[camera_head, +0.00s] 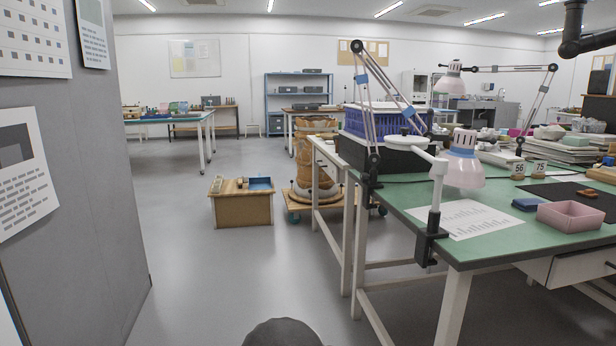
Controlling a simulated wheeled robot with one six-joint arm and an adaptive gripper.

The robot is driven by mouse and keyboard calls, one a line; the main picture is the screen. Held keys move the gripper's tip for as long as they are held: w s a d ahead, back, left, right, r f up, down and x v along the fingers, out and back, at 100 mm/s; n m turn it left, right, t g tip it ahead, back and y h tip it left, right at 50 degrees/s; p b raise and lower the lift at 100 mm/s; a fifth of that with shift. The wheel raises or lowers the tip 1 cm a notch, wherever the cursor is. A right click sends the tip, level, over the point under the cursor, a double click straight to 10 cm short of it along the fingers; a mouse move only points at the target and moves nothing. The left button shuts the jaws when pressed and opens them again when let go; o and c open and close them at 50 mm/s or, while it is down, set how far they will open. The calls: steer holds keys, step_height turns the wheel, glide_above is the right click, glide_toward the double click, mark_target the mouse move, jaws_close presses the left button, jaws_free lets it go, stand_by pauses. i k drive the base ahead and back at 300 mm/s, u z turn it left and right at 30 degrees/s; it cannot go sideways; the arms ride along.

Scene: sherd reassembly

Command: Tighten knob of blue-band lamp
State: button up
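A spring-arm lamp (463,168) with a pale pink shade hangs over the near end of the green-topped table. Its grey arm has small blue parts and a dark round piece at the elbow (357,47); its base is by the table's left edge. A second similar lamp (450,82) stands farther back, with its elbow at the right (552,68). My gripper is not in view.
The green table (420,192) fills the right side. A white post (436,195) with a flat disc is clamped to its near corner. Grey floor (230,270) is open left of the table, beside a grey partition (75,190).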

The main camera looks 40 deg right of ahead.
mark_target(364, 177)
steer(key=u, duration=0.15)
steer(key=i, duration=0.7)
steer(key=z, duration=0.6)
steer(key=i, duration=0.55)
steer(key=z, duration=0.55)
